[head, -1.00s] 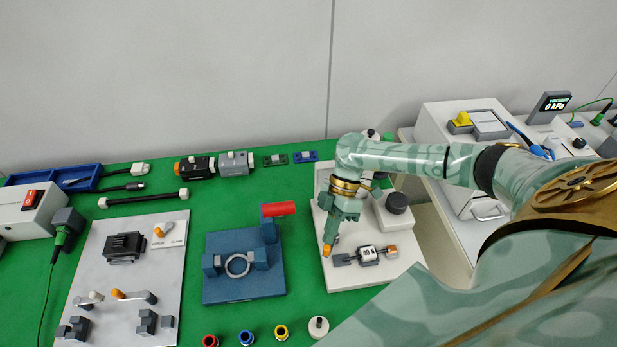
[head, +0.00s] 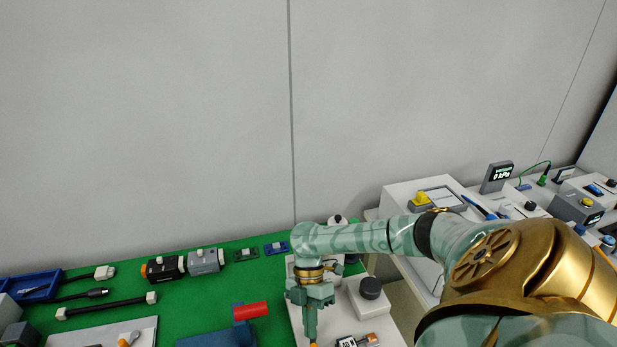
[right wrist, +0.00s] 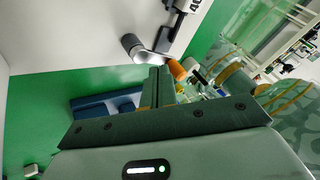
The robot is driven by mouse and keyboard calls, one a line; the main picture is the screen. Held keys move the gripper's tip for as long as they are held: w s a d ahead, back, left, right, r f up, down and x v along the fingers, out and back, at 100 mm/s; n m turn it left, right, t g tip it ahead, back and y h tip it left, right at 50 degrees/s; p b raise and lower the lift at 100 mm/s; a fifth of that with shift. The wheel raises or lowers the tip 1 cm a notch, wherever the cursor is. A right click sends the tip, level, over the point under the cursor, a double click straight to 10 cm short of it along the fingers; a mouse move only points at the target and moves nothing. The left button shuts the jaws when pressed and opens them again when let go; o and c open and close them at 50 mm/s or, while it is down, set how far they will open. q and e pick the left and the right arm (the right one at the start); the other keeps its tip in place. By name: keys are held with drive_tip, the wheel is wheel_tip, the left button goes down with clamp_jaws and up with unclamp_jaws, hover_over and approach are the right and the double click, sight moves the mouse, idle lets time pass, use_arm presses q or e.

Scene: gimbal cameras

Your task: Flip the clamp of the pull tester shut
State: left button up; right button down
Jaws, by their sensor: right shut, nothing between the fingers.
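The pull tester's pale base plate (head: 302,322) is at the bottom of the head view, cut off by the frame. My right gripper (head: 311,336) points down over the plate's left part, shut and empty. My left gripper is not in view.
A blue fixture with a red handle (head: 250,311) stands left of the plate on the green mat (head: 190,300). Connectors and a black cable (head: 105,307) lie farther left. A pale cabinet (head: 400,200) and a vacuum display (head: 497,177) stand right.

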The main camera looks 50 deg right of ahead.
drive_tip(key=shift+w+d, duration=0.1)
drive_tip(key=shift+d, duration=0.05)
drive_tip(key=shift+r, duration=0.1)
drive_tip(key=shift+r, duration=0.4)
wheel_tip(320, 180, up, 3)
drive_tip(key=shift+f+p, duration=0.1)
drive_tip(key=shift+p, duration=0.6)
drive_tip(key=s+a+r, duration=0.1)
drive_tip(key=s+a+r+p, duration=0.1)
drive_tip(key=r, duration=0.1)
drive_tip(key=s+a+r+p, duration=0.1)
drive_tip(key=r, duration=0.1)
drive_tip(key=shift+a, duration=0.1)
drive_tip(key=s+a+r+p, duration=0.1)
drive_tip(key=s+a+r, duration=0.3)
drive_tip(key=s+a, duration=0.2)
drive_tip(key=shift+s+a, duration=0.3)
drive_tip(key=shift+a, duration=0.25)
drive_tip(key=shift+r, duration=0.1)
